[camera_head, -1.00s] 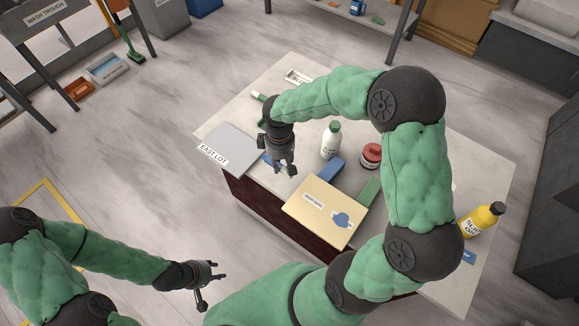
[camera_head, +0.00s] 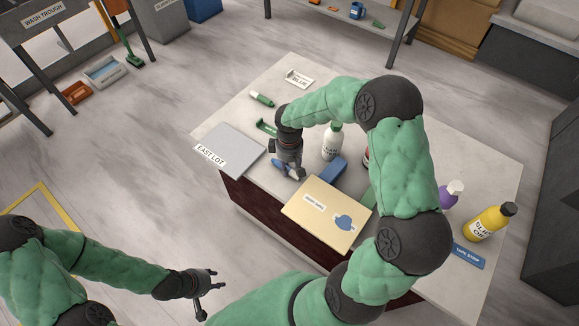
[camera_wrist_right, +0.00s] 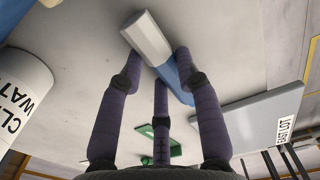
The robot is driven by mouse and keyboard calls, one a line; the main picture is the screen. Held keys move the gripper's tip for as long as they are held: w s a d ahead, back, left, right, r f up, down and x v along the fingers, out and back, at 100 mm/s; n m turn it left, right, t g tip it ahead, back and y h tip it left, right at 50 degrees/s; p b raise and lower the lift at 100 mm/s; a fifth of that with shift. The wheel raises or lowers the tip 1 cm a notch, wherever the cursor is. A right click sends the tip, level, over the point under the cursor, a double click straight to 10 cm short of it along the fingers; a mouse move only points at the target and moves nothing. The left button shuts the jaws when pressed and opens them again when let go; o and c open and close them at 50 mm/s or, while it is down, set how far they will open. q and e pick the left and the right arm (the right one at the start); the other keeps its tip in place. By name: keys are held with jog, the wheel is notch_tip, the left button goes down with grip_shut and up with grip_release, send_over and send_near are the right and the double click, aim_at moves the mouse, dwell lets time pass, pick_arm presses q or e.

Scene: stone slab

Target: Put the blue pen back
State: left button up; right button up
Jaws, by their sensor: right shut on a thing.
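The blue pen (camera_wrist_right: 170,70) has a blue barrel and a pale grey end. In the right wrist view it lies slantwise between the fingertips of my right gripper (camera_wrist_right: 158,62), which is shut on it. In the head view, my right gripper (camera_head: 290,170) is low over the slab's left part, with a blue bit of the pen (camera_head: 278,165) showing beside the fingers. I cannot tell whether the pen touches the slab. A white holder labelled BLUE (camera_head: 299,79) lies near the far edge. My left gripper (camera_head: 212,288) is open and empty, off the slab.
The stone slab (camera_head: 480,165) holds a green marker (camera_head: 262,99), a green holder (camera_head: 265,127), a grey EAST LOT plate (camera_head: 232,143), a white bottle (camera_head: 332,142), a blue block (camera_head: 329,171), and a tan box (camera_head: 325,215).

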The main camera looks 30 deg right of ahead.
aim_at(289, 167)
jog(key=o, duration=1)
jog(key=shift+r, duration=0.1)
notch_tip(289, 167, up, 12)
jog(key=p, duration=0.4)
jog(key=shift+p, duration=0.35)
